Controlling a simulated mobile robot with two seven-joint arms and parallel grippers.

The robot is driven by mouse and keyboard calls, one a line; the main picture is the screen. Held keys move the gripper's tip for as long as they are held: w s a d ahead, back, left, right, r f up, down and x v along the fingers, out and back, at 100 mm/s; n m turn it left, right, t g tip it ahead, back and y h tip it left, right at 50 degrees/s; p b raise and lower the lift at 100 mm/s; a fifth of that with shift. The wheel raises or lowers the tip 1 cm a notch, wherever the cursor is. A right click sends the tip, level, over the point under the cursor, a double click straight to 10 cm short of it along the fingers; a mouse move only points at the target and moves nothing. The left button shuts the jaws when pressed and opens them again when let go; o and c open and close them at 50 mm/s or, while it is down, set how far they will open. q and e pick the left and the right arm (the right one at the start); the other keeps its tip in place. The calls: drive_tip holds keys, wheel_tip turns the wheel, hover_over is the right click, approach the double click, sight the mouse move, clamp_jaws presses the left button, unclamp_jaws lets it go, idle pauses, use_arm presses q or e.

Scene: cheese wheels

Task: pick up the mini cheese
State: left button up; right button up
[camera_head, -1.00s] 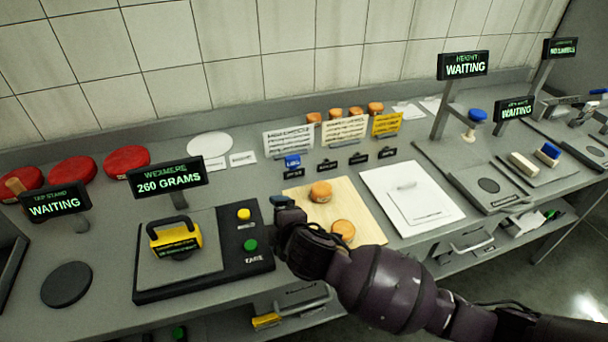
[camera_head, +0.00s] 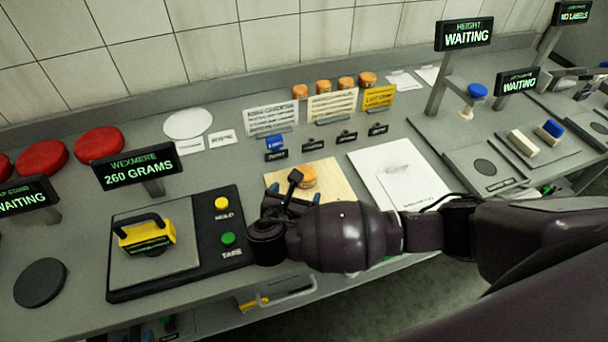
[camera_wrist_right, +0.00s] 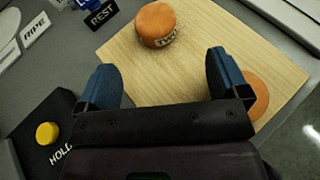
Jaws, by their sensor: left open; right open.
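One small orange mini cheese (camera_head: 308,176) lies on the pale wooden board (camera_head: 338,184). In the right wrist view this mini cheese (camera_wrist_right: 156,22) bears a label reading TWO and lies beyond my fingertips. A second orange mini cheese (camera_wrist_right: 257,97) shows partly behind my right finger there; my arm hides it in the head view. My right gripper (camera_wrist_right: 162,78) is open and empty above the board, its blue fingers apart. In the head view my right gripper (camera_head: 291,196) is at the board's near left edge.
Left of the board is a scale (camera_head: 190,285) with a yellow weight (camera_head: 148,236) and a display reading 260 GRAMS. Several more orange cheeses stand behind signs at the back. A white sheet (camera_head: 395,172) lies right of the board. Red wheels (camera_head: 99,143) stand at the far left.

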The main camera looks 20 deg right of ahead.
sight(305, 180)
drive_tip(key=x, duration=0.5)
drive_tip(key=shift+w, duration=0.1)
drive_tip(key=shift+a+p+x, duration=0.1)
drive_tip(key=shift+p+x, duration=0.05)
drive_tip(key=shift+x, duration=1.2)
drive_tip(key=shift+a+p+x, duration=0.15)
drive_tip(key=shift+x, duration=1.15)
drive_tip(key=shift+w, duration=0.1)
drive_tip(key=c, duration=1)
